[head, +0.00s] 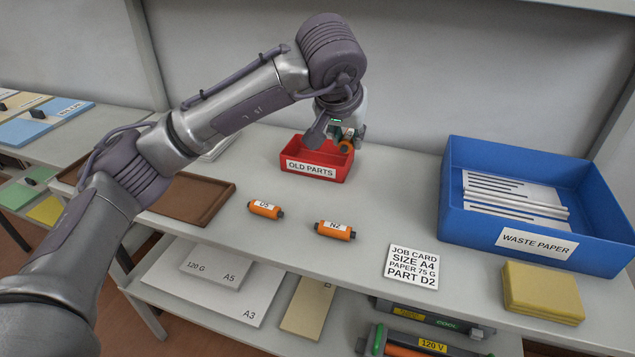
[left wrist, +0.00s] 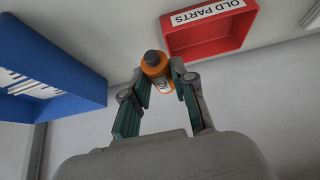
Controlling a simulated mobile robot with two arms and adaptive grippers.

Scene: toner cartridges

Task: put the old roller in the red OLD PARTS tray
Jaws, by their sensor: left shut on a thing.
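My left gripper (head: 347,136) is shut on an orange roller (head: 346,145) with dark ends, held in the air at the right back side of the red OLD PARTS tray (head: 341,173). In the left wrist view, the roller (left wrist: 156,68) sits between the fingertips (left wrist: 161,83), and the red tray (left wrist: 213,43) is close beside it. I cannot tell whether the roller is over the tray's rim or just outside it. The label on the held roller is too small to read. The tray's visible inside looks empty. My right gripper is not in view.
Two more orange rollers (head: 265,209) (head: 335,230) lie at the shelf's front, the right one marked N2. A job card (head: 411,268) reads PART D2. A blue WASTE PAPER bin (head: 600,232) and yellow pads (head: 543,292) stand at right; a brown tray (head: 190,201) lies at left.

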